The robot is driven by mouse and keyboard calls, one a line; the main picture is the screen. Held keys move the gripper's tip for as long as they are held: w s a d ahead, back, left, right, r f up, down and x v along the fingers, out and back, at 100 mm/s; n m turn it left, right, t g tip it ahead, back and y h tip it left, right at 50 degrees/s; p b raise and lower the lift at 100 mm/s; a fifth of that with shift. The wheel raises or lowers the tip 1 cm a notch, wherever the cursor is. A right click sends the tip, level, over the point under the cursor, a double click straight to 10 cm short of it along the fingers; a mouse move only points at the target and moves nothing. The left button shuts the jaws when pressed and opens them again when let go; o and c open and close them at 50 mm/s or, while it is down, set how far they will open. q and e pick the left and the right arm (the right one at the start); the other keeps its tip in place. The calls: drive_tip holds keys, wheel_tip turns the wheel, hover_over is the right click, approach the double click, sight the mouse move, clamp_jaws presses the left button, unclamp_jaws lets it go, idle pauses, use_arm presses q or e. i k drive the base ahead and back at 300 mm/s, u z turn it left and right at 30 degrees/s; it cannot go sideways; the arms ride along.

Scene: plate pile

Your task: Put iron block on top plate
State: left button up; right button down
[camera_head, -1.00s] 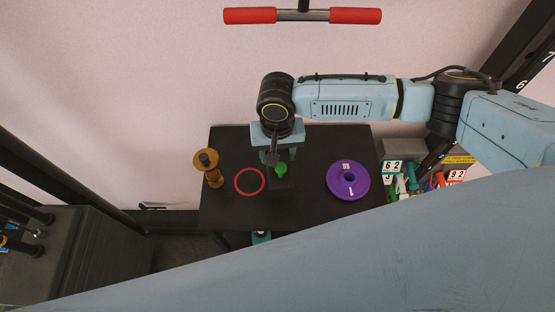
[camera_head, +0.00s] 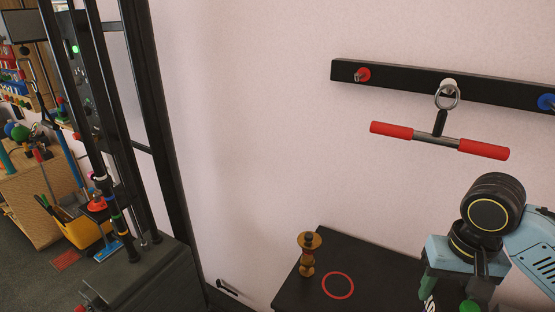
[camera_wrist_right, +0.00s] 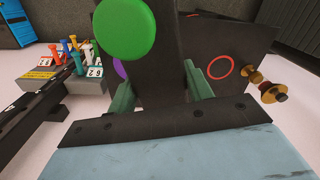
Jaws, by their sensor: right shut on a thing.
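My right gripper (camera_head: 464,297) is at the lower right of the head view, above the black table (camera_head: 385,262). In the right wrist view its green fingers (camera_wrist_right: 160,91) are shut on a dark block (camera_wrist_right: 166,72) with a round green knob (camera_wrist_right: 124,28). The knob also shows at the head view's bottom edge (camera_head: 469,306). Whether the block touches the table is hidden. A purple plate (camera_wrist_right: 119,68) is mostly hidden behind the block in the wrist view; it is outside the head view. My left gripper is not in view.
A brown spool-like stand (camera_head: 308,256) and a flat red ring (camera_head: 324,283) are on the table, left of my right gripper. A red-handled bar (camera_head: 438,139) hangs on the wall. A number-tagged rack (camera_wrist_right: 65,80) stands in the wrist view's left part.

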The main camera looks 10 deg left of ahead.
sight(110, 279)
drive_tip(key=k, duration=0.6)
drive_tip(key=u, duration=0.45)
drive_tip(key=i, duration=0.75)
drive_tip(key=u, duration=1.25)
drive_tip(key=i, duration=0.7)
drive_tip(key=u, duration=0.7)
